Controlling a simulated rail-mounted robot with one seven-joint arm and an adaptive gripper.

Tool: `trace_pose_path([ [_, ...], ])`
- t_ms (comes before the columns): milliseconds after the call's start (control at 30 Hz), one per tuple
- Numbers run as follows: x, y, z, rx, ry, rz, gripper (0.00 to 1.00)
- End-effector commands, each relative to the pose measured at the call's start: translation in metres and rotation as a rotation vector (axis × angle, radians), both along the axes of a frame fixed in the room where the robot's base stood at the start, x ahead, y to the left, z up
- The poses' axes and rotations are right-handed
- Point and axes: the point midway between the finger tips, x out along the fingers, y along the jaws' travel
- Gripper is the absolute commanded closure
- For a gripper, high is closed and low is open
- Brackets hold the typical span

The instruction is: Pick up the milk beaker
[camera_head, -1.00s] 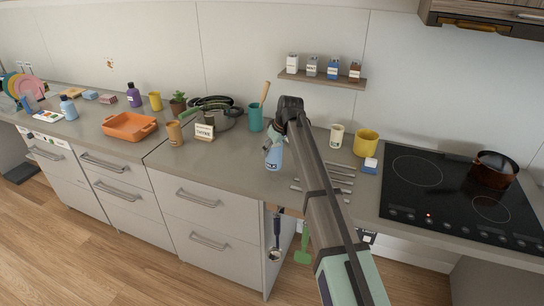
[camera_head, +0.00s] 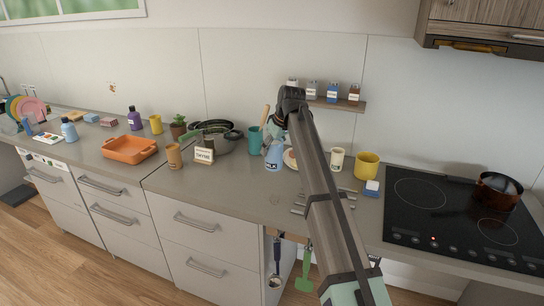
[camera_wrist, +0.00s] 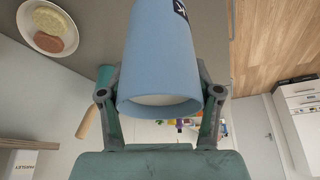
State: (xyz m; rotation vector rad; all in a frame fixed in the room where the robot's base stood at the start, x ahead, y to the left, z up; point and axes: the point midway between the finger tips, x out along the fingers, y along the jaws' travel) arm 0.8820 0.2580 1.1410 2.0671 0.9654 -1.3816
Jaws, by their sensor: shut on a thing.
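The milk beaker (camera_head: 273,157) is light blue with a dark MILK label. My gripper (camera_wrist: 158,84) is shut on it, with a finger on each side near its rim in the wrist view. The beaker (camera_wrist: 160,50) fills the upper middle there, and its pale inside shows at the open rim. In the head view it looks raised above the counter, with a faint dark patch on the counter below it. My arm hides part of the area to its right.
A teal cup (camera_head: 254,141) with a wooden-handled tool stands close left of the beaker. A plate (camera_head: 289,158) with food is just to its right, partly hidden. A mug (camera_head: 367,165) and cooktop (camera_head: 460,210) are further right.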

Motion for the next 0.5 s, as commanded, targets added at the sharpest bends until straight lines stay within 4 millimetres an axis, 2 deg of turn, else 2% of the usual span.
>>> trace_pose_path([
  [200,0.001,0.0,0.017,0.001,-0.002,0.001,0.89],
  [500,0.001,0.0,0.032,0.001,-0.001,0.001,0.89],
])
